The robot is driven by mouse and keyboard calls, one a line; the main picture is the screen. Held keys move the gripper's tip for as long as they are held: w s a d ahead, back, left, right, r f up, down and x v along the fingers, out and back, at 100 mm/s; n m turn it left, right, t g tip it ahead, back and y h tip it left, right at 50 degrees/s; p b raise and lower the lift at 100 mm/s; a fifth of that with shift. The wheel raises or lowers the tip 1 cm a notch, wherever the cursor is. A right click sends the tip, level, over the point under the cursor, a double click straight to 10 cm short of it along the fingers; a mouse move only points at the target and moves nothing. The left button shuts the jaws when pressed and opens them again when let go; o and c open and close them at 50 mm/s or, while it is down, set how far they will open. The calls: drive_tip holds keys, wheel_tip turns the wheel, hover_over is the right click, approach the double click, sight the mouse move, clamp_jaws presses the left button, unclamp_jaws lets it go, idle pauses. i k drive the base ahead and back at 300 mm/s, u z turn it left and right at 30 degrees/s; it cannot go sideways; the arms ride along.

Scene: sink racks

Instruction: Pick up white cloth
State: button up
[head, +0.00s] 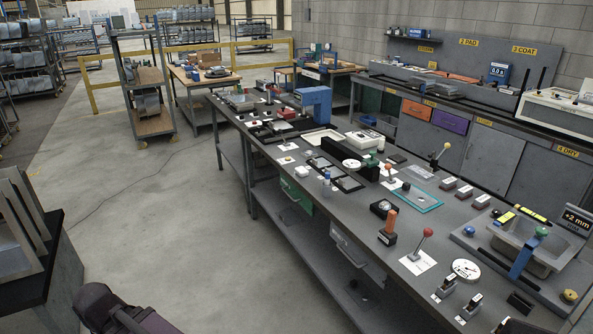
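I cannot pick out a white cloth for certain. A flat white piece (323,140) with a raised-looking rim lies on the long dark workbench (318,232), in front of the blue machine; I cannot tell if it is cloth or a tray. A flat white sheet (414,263) lies under a red-knobbed lever nearer the front. A dark rounded part at the bottom left edge seems to be of my own arm. My gripper's fingertips are not visible, and nothing held is seen.
The bench is crowded with a blue machine (314,103), a red-knobbed lever (421,242), a teal-edged plate (417,198) and a grey fixture (530,250). A dark stand (62,275) is at left. The concrete floor (170,215) between is open. A shelf cart (150,122) stands behind.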

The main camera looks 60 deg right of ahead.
sight(301, 172)
drive_tip(key=i, duration=0.9)
drive_tip(key=u, duration=0.15)
drive_tip(key=k, duration=0.15)
drive_tip(key=z, duration=2.8)
drive_tip(key=i, duration=0.8)
drive_tip(key=z, duration=0.05)
